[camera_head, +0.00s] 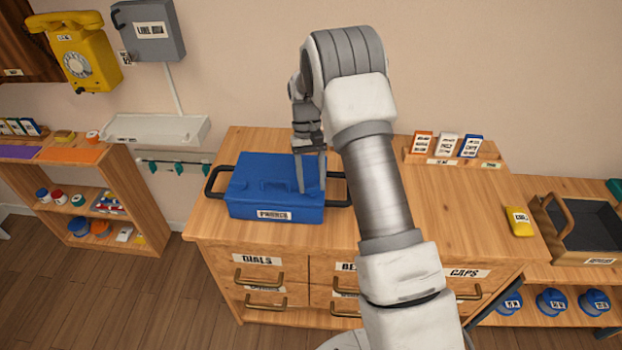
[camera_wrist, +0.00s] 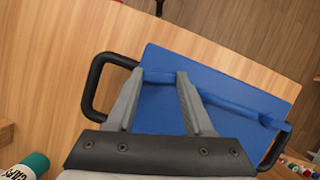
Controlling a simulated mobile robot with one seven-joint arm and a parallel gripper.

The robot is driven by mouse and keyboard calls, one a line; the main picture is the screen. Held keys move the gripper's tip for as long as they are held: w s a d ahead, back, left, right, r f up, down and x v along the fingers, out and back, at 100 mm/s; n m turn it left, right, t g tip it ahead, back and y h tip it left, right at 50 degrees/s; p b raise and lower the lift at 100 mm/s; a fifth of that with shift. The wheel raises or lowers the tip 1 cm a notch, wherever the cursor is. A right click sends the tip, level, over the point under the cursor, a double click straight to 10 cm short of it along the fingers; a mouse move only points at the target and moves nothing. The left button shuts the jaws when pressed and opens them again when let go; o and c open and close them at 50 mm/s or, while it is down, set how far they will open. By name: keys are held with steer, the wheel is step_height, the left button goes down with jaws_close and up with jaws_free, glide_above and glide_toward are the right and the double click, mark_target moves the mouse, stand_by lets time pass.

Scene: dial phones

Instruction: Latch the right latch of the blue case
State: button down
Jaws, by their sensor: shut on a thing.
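The closed-looking blue case (camera_head: 260,195) sits on the wooden cabinet top, with a black handle at each end and a label on its front. My gripper (camera_head: 311,188) points down over the right part of the case. In the wrist view my gripper (camera_wrist: 160,75) has its fingers either side of a small raised blue part (camera_wrist: 158,77) of the case, near one black handle (camera_wrist: 92,88). This looks like the right latch, but its exact shape and position are hard to tell. A similar raised part (camera_wrist: 276,123) shows toward the other end.
The cabinet top (camera_head: 420,215) is clear right of the case. A card holder (camera_head: 452,158) stands at its back right. A yellow item (camera_head: 519,222) and a dark tray with a wooden handle (camera_head: 547,245) lie farther right. A yellow phone (camera_head: 75,60) hangs on the wall.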

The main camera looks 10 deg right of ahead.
steer(key=shift+m+y, duration=0.5)
steer(key=shift+m, duration=1)
steer(key=shift+c, duration=1.4)
jaws_free()
steer(key=shift+r, duration=0.1)
steer(key=p+v, duration=0.1)
steer(key=v, duration=1.6)
steer(key=shift+s+d+r+p, duration=0.15)
steer(key=shift+d+r+p, duration=0.05)
steer(key=shift+d+p, duration=0.1)
